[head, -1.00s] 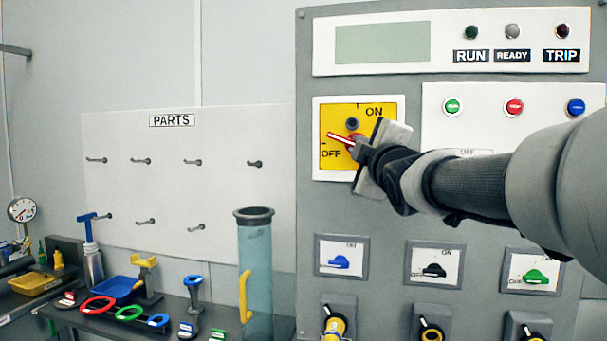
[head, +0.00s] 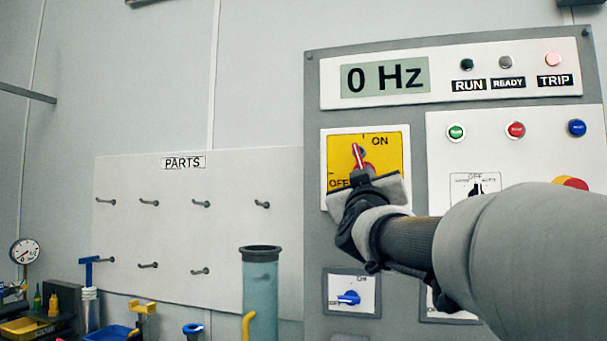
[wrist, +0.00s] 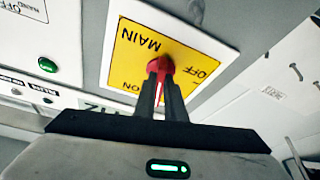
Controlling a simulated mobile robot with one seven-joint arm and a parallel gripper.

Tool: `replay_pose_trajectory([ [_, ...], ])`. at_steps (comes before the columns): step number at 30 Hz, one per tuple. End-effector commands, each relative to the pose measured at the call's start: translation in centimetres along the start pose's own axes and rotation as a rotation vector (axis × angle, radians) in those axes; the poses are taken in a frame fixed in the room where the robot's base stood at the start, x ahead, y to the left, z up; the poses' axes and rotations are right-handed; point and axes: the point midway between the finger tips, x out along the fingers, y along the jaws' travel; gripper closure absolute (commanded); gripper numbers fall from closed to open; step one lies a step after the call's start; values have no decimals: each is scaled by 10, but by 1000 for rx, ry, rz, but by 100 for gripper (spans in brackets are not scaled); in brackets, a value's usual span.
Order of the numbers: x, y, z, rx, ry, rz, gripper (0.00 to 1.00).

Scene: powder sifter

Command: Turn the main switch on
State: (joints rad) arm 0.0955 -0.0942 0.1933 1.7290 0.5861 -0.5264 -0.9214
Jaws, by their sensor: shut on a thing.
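The main switch is a red rotary handle (head: 359,157) on a yellow plate (head: 392,150) marked ON and OFF, on the grey panel. The handle stands nearly upright, tilted slightly left at its top, with its white line pointing up. My gripper (head: 361,176) is at the lower part of the handle. In the wrist view, my gripper's two dark fingers (wrist: 163,88) are shut on the red handle (wrist: 160,66), and the yellow plate (wrist: 132,58) reads MAIN. The fingers hide part of the handle.
The display (head: 385,77) reads 0 Hz and the TRIP lamp (head: 553,60) is lit pale pink. A blue selector switch (head: 349,297) sits below the main switch. A clear tube (head: 261,290) stands left of the panel. The parts board (head: 180,240) has empty pegs.

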Motion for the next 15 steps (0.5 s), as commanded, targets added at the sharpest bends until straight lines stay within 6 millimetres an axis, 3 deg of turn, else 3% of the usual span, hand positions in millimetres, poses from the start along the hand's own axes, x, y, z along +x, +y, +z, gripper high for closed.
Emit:
replay_pose_trajectory([
  [15, 0, -3, -2, 251, 2, 103, 100],
])
